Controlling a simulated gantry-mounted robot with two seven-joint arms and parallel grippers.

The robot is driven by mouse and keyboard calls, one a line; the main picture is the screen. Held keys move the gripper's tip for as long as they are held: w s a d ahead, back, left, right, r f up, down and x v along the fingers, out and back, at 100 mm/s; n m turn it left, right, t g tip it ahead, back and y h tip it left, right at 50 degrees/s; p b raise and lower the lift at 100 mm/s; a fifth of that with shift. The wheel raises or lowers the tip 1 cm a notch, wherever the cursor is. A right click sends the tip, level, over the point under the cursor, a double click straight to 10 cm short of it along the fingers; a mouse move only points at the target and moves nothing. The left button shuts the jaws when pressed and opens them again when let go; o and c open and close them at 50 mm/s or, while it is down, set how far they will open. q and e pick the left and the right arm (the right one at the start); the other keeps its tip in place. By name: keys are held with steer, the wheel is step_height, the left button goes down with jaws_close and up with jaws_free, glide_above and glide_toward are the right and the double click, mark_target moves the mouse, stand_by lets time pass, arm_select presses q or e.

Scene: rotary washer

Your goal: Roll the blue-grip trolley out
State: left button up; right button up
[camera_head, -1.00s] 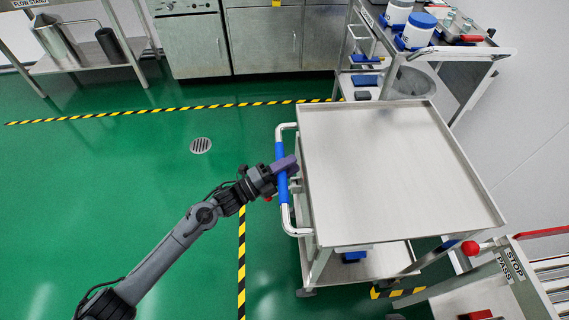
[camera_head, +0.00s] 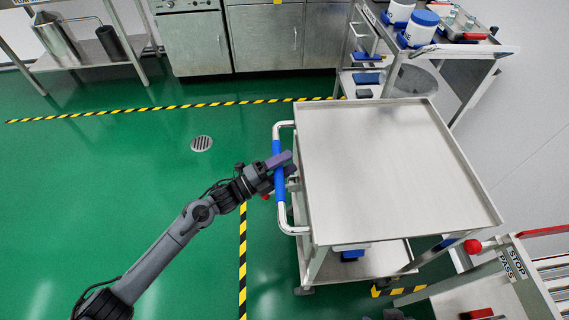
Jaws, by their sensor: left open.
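The trolley (camera_head: 385,165) is a steel cart with a bare top tray, standing right of centre. Its white push handle with a blue grip (camera_head: 279,180) is on its left side. My left gripper (camera_head: 288,164) reaches in from the left at the blue grip. Its purple-grey fingers are apart and lie across the grip's upper part. I cannot tell whether they touch it or how far they go around it. My right gripper is not in view.
Another cart with white-and-blue tubs (camera_head: 419,27) stands behind the trolley, and a rack with a red knob (camera_head: 472,247) is close at its front right. Green floor (camera_head: 110,190) left of the trolley is clear, with a drain (camera_head: 201,143) and striped tape.

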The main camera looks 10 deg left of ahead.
arm_select(q)
steer(key=shift+s+a+f, duration=0.1)
steer(key=shift+s+a, duration=0.05)
steer(key=shift+a, duration=0.1)
steer(key=p+v, duration=0.3)
steer(key=v, duration=0.7)
steer(key=shift+s, duration=0.1)
